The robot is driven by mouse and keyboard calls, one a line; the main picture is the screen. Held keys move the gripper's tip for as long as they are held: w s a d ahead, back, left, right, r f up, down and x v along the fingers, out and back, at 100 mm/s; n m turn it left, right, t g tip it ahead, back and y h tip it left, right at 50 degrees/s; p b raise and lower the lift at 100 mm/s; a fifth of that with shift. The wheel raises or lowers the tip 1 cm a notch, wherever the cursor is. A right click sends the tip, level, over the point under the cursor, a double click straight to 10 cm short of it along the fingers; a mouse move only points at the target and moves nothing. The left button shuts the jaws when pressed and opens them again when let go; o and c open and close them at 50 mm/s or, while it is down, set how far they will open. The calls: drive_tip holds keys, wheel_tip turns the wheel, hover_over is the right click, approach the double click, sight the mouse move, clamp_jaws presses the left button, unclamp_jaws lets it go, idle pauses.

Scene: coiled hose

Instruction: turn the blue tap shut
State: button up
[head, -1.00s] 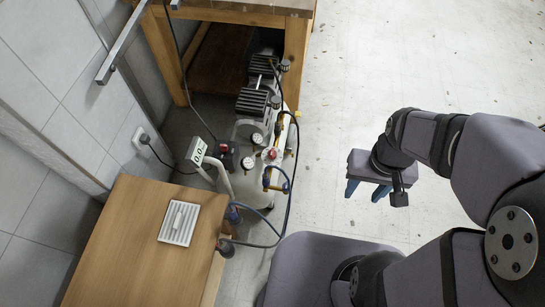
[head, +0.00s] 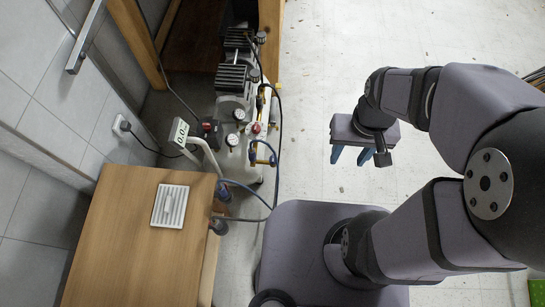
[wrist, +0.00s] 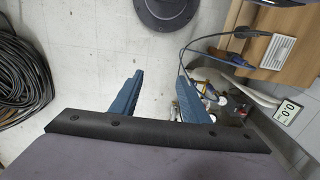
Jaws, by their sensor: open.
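The blue tap (head: 273,160) is a small blue piece at the right end of the compressor's fittings in the head view, close to a yellow part. At this size I cannot tell how its handle is turned. My gripper (head: 350,157) is to the right of it over bare floor, well apart from it. Its two blue fingers are spread and nothing is between them. In the wrist view my gripper (wrist: 162,82) is also open, with the compressor fittings small beyond the right finger. I cannot make out the tap clearly there.
The silver compressor (head: 236,105) has gauges and a red knob. A grey stand carries a display (head: 181,132). A wooden cabinet (head: 120,225) stands at the lower left. A dark hose (head: 278,130) loops beside the compressor. A coiled hose (wrist: 22,72) lies left. Pale floor is free between.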

drive_tip(key=shift+o, duration=0.2)
drive_tip(key=m+y+b, duration=1.8)
drive_tip(key=b, duration=3)
approach(275, 158)
drive_tip(key=a+r, duration=0.1)
drive_tip(key=a, duration=0.2)
drive_tip(key=shift+s+a, duration=0.15)
drive_tip(key=shift+a, duration=0.6)
drive_tip(key=shift+a+b, duration=1)
drive_tip(key=shift+a, duration=2.1)
